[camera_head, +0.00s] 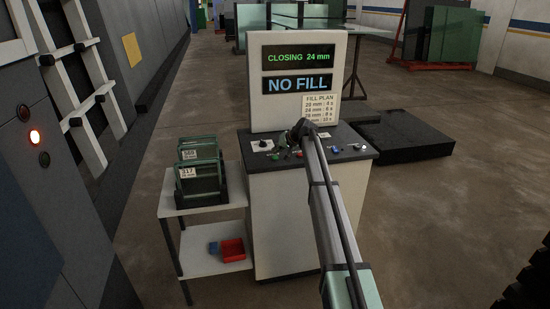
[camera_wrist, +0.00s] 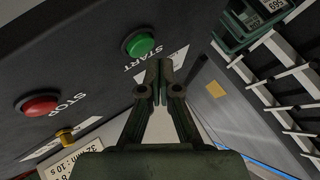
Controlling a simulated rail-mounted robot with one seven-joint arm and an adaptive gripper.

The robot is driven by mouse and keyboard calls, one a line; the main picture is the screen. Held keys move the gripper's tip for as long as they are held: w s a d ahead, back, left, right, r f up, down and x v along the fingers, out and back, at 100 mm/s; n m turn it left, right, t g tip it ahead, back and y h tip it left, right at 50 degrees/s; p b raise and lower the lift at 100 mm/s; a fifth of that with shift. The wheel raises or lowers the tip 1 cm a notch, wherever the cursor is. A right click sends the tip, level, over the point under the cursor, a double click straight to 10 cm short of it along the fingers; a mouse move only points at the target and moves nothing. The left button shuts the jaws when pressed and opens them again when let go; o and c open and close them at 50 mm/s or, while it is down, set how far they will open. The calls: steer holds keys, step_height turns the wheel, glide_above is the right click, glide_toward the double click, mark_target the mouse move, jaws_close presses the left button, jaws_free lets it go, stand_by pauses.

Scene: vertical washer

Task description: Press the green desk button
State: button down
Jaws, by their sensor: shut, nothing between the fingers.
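The green button (camera_wrist: 141,44), round and domed in a dark collar, shows at the top of the wrist view beside the white word START. My gripper (camera_wrist: 160,70) is shut and empty, its two dark fingers together. In that view the fingertips lie just right of and below the green button and look apart from it. The button stands on the dark desk top (camera_head: 357,142) of the console in the head view. There my arm's end covers part of the desk, and I cannot make out the green button clearly.
A red STOP button (camera_wrist: 39,104) and a yellow knob (camera_wrist: 65,136) share the desk. The console's display panel (camera_head: 297,80) behind reads CLOSING 24 mm and NO FILL.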

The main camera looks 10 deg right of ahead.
mark_target(276, 157)
steer(key=shift+r, duration=0.1)
steer(key=shift+r+p, duration=0.65)
steer(key=shift+r, duration=1.8)
